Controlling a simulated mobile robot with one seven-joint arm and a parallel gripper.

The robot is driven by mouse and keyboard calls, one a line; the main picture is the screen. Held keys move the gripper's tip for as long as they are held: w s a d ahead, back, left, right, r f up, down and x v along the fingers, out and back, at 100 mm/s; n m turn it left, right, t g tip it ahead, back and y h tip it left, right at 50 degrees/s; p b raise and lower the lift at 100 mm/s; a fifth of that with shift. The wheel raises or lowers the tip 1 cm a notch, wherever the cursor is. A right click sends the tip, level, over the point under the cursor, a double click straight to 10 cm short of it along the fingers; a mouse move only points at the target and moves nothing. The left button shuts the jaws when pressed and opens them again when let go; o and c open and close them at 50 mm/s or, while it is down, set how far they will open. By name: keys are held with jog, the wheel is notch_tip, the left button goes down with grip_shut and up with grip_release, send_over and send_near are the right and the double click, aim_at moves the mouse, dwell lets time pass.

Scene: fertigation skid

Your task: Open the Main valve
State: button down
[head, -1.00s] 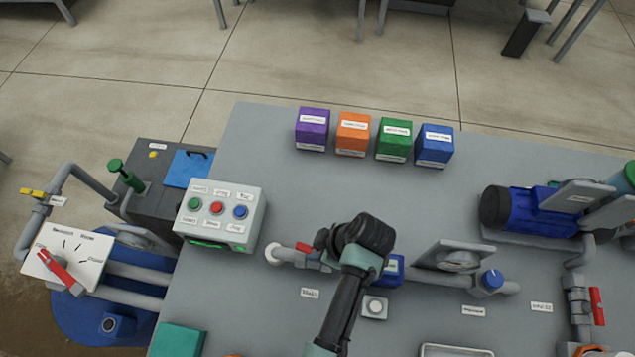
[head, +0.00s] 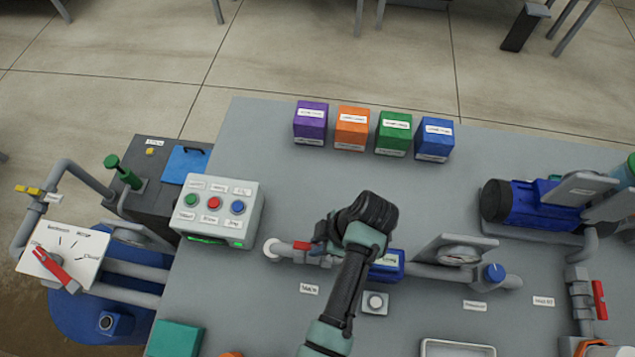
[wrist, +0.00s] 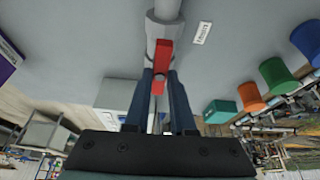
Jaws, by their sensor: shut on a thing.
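The Main valve has a red lever handle (head: 302,245) on a grey pipe at the left of the bench, behind a small label (head: 309,288) that seems to read Main. The handle lies along the pipe line in the head view. In the wrist view the red handle (wrist: 162,58) sits between my two dark fingers. My gripper (wrist: 160,82) is shut on it. In the head view my wrist hides the fingertips and part of the valve body.
A control box (head: 218,212) with three buttons stands left of the valve. Several coloured boxes stand behind on the bench, including an orange one (head: 352,127). A blue unit (head: 387,266) and a gauge plate (head: 455,250) stand right of my wrist.

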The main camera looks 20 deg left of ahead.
jog(key=c, duration=0.8)
grip_release()
jog(key=shift+o, duration=0.2)
jog(key=p+v, duration=0.2)
jog(key=v, duration=1.1)
jog(key=shift+a, duration=0.1)
